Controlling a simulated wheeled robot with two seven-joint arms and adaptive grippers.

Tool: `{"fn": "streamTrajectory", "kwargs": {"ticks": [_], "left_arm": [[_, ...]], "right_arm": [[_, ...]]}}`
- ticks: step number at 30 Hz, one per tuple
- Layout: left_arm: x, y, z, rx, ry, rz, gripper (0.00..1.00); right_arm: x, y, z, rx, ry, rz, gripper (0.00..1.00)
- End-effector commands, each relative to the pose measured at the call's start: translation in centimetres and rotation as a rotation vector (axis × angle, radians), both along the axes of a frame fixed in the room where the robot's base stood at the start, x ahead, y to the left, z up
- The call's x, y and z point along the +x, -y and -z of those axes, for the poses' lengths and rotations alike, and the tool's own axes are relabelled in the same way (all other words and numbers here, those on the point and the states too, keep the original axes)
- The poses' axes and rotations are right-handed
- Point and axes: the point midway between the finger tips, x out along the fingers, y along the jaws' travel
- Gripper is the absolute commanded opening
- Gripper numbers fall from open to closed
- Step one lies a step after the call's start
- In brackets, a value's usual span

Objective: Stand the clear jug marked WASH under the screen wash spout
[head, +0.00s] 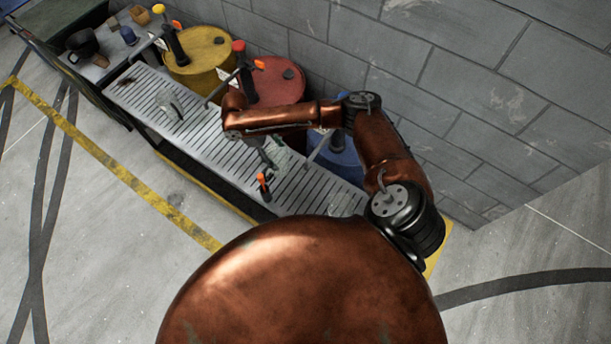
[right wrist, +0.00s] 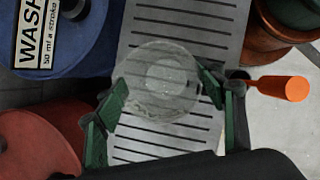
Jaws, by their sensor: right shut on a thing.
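A clear jug (right wrist: 158,80) sits between the green finger pads of my right gripper (right wrist: 162,95), which is shut on it over the slotted rack. In the head view my right gripper (head: 268,156) is partly covered by my arm. No marking on the held jug is legible. The blue drum (head: 345,155) stands behind the rack; in the right wrist view its label reads WASH (right wrist: 38,40). Its spout (head: 318,150) reaches over the rack, partly hidden by my arm. My left gripper is out of view.
The slotted metal rack (head: 225,150) also carries a clear jug (head: 170,104) at left and another clear vessel (head: 345,203) at right. A yellow drum (head: 203,60) and red drum (head: 280,85) stand behind.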

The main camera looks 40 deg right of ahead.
Motion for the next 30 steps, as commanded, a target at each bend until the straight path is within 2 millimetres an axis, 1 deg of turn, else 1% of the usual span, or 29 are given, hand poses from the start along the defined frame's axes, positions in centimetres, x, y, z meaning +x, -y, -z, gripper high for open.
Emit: {"fn": "streamTrajectory", "kwargs": {"ticks": [1, 9, 12, 15, 20, 23, 27, 30], "left_arm": [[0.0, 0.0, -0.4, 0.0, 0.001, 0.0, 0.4], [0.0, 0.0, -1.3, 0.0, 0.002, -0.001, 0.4], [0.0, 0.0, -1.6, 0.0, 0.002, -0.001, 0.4], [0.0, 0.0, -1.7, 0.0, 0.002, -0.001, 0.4], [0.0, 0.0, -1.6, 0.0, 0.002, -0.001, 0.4], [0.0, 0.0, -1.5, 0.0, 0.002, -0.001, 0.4], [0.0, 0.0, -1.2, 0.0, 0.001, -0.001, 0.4], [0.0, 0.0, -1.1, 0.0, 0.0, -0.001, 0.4]], "right_arm": [[-1.4, 0.5, -0.2, 0.0, -0.001, -0.001, 0.24], [-8.0, 2.4, -0.1, -0.001, -0.002, -0.001, 0.24], [-10.0, 2.9, -0.1, 0.0, -0.001, -0.001, 0.24], [-11.3, 3.3, -0.1, -0.001, 0.0, 0.0, 0.24], [-12.0, 3.4, 0.2, 0.0, 0.0, -0.001, 0.24], [-12.0, 3.4, 1.3, 0.0, -0.003, 0.001, 0.24], [-12.0, 3.4, 3.2, -0.001, -0.002, 0.001, 0.24], [-11.9, 3.5, 3.6, -0.001, 0.001, -0.001, 0.24]]}}
